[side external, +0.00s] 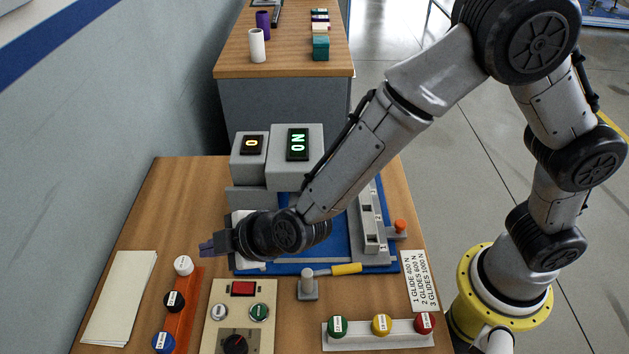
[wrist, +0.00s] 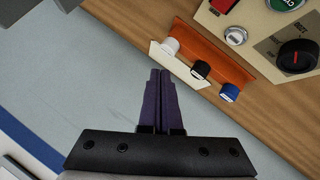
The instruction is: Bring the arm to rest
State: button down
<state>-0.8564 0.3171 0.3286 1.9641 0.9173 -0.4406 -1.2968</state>
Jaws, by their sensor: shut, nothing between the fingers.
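My gripper (side external: 208,248) is stretched out to the left over the table, level with the left side of the blue-framed test rig (side external: 325,266). Its dark purple fingers point left and are closed together with nothing between them. In the wrist view my gripper (wrist: 160,74) shows the two fingers side by side, with the grey wall or floor behind them. The fingertips appear apart from any object. My forearm passes over the rig and hides part of it.
An orange rack (side external: 180,315) with white, black and blue knobs stands near my gripper. A control panel (side external: 214,308), a yellow-handled tool (side external: 346,269) and a white rack (side external: 400,341) with coloured knobs lie in front. A lit display box (side external: 313,170) stands behind. A paper sheet (side external: 120,295) lies left.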

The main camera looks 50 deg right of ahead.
jog(key=w+d+r+m+t, duration=0.1)
jog(key=w+d+r, duration=0.2)
jog(key=d+r, duration=0.35)
jog(key=w+d+r+m+t, duration=0.1)
jog(key=w+d+r+m, duration=0.1)
jog(key=d+r, duration=0.45)
jog(key=s+d+r+m+t, duration=0.1)
jog(key=s+d+r, duration=0.1)
jog(key=d+r, duration=0.3)
jog(key=s+d+r+m, duration=0.1)
jog(key=s+d+r, duration=0.2)
jog(key=d+r, duration=0.15)
jog(key=s+d+m+g+h, duration=0.1)
jog(key=s+d+m+h, duration=0.15)
jog(key=s+d, duration=0.7)
jog(key=s+d+f+m+g+h, duration=0.1)
jog(key=s+f+m+g, duration=0.4)
jog(key=s, duration=0.8)
notch_tip(320, 180, down, 3)
jog(key=shift+s+d+f+g, duration=0.1)
jog(key=shift+s+d+g, duration=0.2)
jog(key=shift+d, duration=0.2)
jog(key=shift+m+h, duration=0.25)
